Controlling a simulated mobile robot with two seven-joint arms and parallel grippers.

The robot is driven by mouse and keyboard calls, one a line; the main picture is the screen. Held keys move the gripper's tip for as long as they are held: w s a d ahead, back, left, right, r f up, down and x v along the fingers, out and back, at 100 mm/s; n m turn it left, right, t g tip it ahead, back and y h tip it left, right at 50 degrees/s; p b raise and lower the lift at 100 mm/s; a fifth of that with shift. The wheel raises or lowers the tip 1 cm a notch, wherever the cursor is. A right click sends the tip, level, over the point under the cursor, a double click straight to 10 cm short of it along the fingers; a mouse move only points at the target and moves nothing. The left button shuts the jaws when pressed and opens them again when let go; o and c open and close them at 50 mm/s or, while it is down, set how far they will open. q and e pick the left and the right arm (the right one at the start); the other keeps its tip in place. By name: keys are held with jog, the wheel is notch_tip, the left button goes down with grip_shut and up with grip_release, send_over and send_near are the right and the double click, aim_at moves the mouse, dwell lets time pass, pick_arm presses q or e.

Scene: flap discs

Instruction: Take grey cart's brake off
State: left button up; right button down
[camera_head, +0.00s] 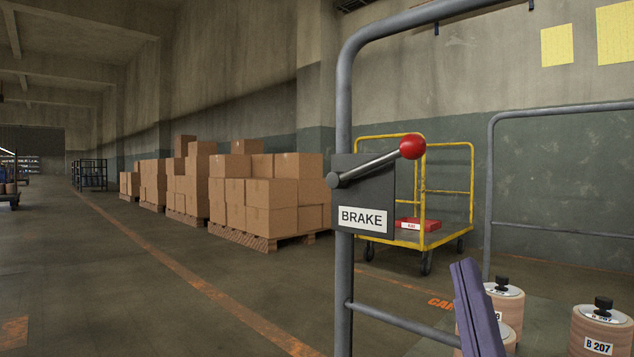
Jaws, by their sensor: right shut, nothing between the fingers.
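The grey cart's tubular frame (344,108) stands close in front of me, right of centre. A dark box (364,192) with a white BRAKE label (362,219) is fixed to its upright. The brake lever (372,166) is a metal rod on this box, slanting up to the right from its pivot and ending in a red ball knob (412,147). My right gripper (463,266), purple, is shut and empty, below and right of the knob and apart from it. My left gripper is not in view.
Wooden spools with black knobs (600,327), one labelled B 207, sit at the lower right within the grey frame. A yellow cart (473,190) with a red box (416,224) stands behind. Cardboard boxes on pallets (262,200) line the wall.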

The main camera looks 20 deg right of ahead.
jog(key=a+r+x, duration=0.1)
jog(key=a+x, duration=0.1)
jog(key=x, duration=1)
jog(key=shift+a+r+b, duration=0.2)
jog(key=shift+a+b, duration=0.1)
jog(key=shift+b, duration=0.15)
jog(key=shift+s, duration=0.1)
